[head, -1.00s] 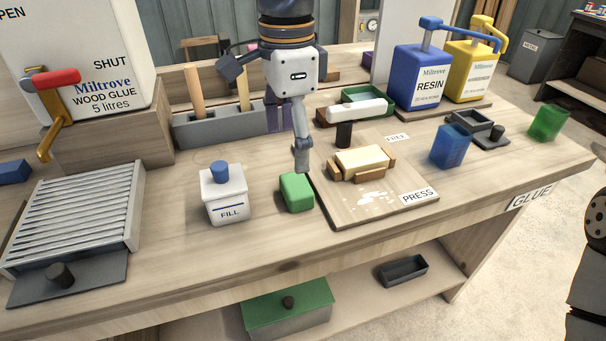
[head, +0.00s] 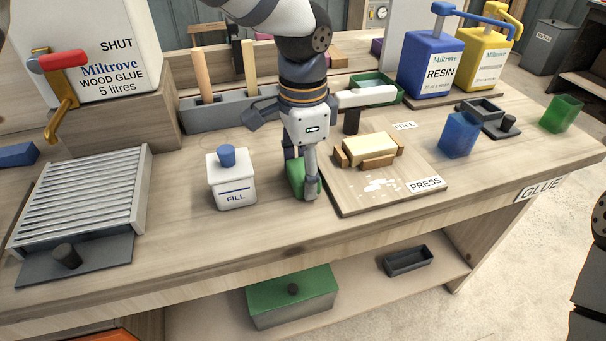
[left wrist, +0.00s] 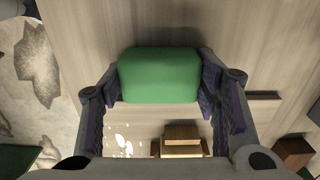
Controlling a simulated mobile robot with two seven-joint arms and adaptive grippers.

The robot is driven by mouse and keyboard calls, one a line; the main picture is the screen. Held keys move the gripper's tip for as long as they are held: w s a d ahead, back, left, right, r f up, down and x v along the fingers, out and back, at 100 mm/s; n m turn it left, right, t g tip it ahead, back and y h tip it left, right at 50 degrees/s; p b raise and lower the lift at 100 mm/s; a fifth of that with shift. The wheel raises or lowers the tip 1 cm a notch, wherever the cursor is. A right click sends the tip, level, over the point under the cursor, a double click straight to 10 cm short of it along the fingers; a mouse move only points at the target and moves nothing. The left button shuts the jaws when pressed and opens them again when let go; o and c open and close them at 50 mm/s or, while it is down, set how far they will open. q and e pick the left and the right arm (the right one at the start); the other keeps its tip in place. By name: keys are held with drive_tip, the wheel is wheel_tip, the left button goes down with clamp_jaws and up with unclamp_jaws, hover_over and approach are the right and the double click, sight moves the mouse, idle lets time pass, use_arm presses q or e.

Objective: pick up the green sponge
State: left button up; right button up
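The green sponge (head: 297,176) stands on the bench top between the white FILL jar and the PRESS board. My left gripper (head: 303,188) is down over it, pointing at the bench, with one finger in front hiding part of the sponge. In the left wrist view the sponge (left wrist: 160,75) lies between the two fingers of my left gripper (left wrist: 162,88). The fingers are spread wide, one on each side and close to the sponge's ends. I see no clear squeeze on it. My right gripper is not in view.
The FILL jar (head: 232,180) stands close to the left of the gripper. The PRESS board (head: 370,195) with a cream block (head: 370,149) in wooden jaws lies just right. A grey tool rack (head: 235,110) is behind. The bench in front of the sponge is clear.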

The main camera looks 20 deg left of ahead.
use_arm(q)
wheel_tip(320, 180, up, 3)
drive_tip(key=s+d+r+p, duration=0.1)
drive_tip(key=s+d+r, duration=0.4)
drive_tip(key=s+r, duration=0.5)
drive_tip(key=s, duration=0.3)
drive_tip(key=shift+p, duration=0.4)
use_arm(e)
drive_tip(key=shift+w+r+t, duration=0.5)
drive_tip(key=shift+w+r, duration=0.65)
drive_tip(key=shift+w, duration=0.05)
use_arm(q)
drive_tip(key=shift+o, duration=0.4)
